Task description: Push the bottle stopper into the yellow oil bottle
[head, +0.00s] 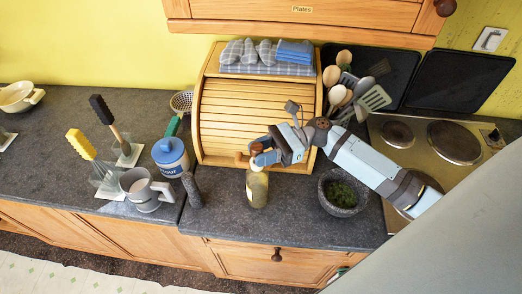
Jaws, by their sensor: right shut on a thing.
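The yellow oil bottle (257,190) stands upright on the dark worktop, close in front of the wooden roll-top bread bin. My right gripper (261,157) is right above the bottle's mouth, its arm coming in from the right. It is shut on the bottle stopper (256,165), a small brownish piece mostly covered by the fingers. The stopper is in line with the bottle's neck; I cannot tell how deep it sits. My left gripper is not in view.
The bread bin (240,112) stands behind the bottle. A stone mortar with green herbs (342,208) is to the right, with utensils and the hob (400,135) beyond. A pestle (192,190), blue flour jar (170,155) and grey mug (143,192) stand left.

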